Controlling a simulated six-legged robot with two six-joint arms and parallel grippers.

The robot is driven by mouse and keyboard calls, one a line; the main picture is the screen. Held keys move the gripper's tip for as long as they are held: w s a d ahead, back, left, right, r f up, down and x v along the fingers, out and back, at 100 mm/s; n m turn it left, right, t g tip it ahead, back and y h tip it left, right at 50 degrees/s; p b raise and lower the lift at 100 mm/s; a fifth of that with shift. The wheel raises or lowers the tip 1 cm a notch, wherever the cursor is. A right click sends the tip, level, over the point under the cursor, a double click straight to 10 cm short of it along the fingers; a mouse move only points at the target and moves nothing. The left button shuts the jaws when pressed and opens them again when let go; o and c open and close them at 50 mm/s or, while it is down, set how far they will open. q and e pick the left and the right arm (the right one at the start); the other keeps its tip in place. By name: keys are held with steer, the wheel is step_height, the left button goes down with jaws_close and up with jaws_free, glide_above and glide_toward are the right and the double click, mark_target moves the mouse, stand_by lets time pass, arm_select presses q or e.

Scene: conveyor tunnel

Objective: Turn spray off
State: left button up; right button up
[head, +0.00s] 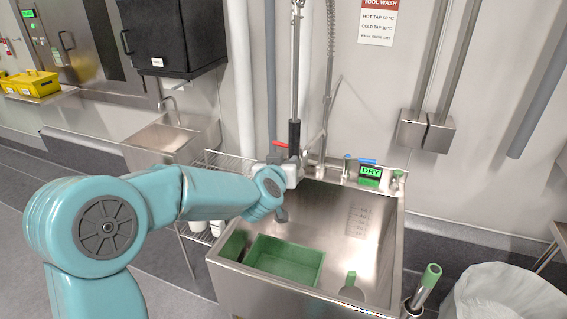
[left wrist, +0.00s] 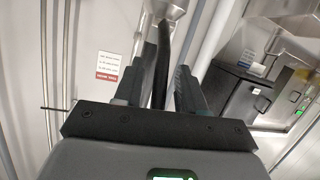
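The spray's black grip (head: 294,136) hangs upright below a metal pipe above the back left of the steel sink (head: 335,215). My left gripper (head: 291,160) is just below this grip, its fingers small and partly hidden. In the left wrist view the two dark fingers (left wrist: 167,62) stand apart, with a black bar-like part (left wrist: 162,75) between them and a gap beside the right finger. That part looks like the spray's grip. No water shows. A green sign (head: 370,172) on the sink's back edge reads DRY. My right gripper is out of view.
A red lever (head: 280,144) is close to my left gripper; a blue lever (head: 366,161) is further right. A green tub (head: 285,261) lies in the sink. A wire rack (head: 212,160) stands left; a bag-lined bin (head: 505,295) is front right.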

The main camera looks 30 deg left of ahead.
arm_select(q)
steer(key=v, duration=1.6)
steer(key=shift+s+p, duration=0.2)
steer(key=shift+p, duration=0.1)
steer(key=shift+w, duration=0.1)
stand_by(0.3)
